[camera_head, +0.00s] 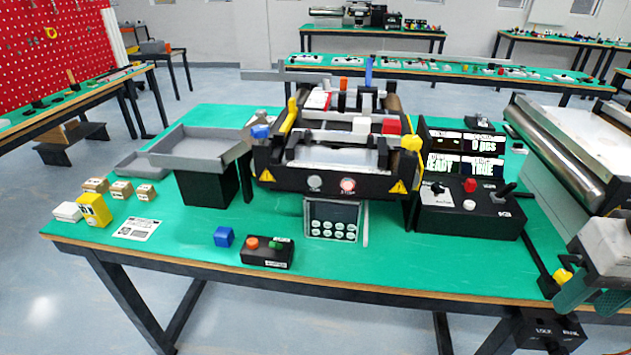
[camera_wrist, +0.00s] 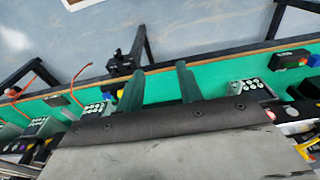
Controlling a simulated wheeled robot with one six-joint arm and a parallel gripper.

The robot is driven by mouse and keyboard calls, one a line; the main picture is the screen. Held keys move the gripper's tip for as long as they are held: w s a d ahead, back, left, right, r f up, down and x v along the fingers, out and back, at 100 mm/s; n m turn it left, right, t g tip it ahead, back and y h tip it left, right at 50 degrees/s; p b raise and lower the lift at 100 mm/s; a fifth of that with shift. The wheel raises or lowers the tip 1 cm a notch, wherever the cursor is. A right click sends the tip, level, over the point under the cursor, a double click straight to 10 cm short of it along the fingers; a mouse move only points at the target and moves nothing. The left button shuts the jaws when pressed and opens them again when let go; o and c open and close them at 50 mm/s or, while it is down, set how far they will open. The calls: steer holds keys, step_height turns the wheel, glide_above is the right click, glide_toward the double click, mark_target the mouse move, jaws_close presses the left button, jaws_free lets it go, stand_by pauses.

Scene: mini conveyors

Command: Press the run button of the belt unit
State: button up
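No run label is legible, so I cannot tell which is the run button. My gripper (camera_head: 572,295) is at the right edge of the head view, by the table's front right corner, far from these buttons. In the wrist view my gripper (camera_wrist: 160,84) has its two green fingers apart with nothing between them.
A keypad panel (camera_head: 333,220) leans before the belt unit. A black console (camera_head: 468,215) with knobs, a joystick and a screen stands to its right. A blue cube (camera_head: 223,237) lies left of the button box. A large roller conveyor (camera_head: 570,150) is at right.

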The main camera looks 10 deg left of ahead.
steer(key=shift+c, duration=0.3)
jaws_close()
stand_by(1.5)
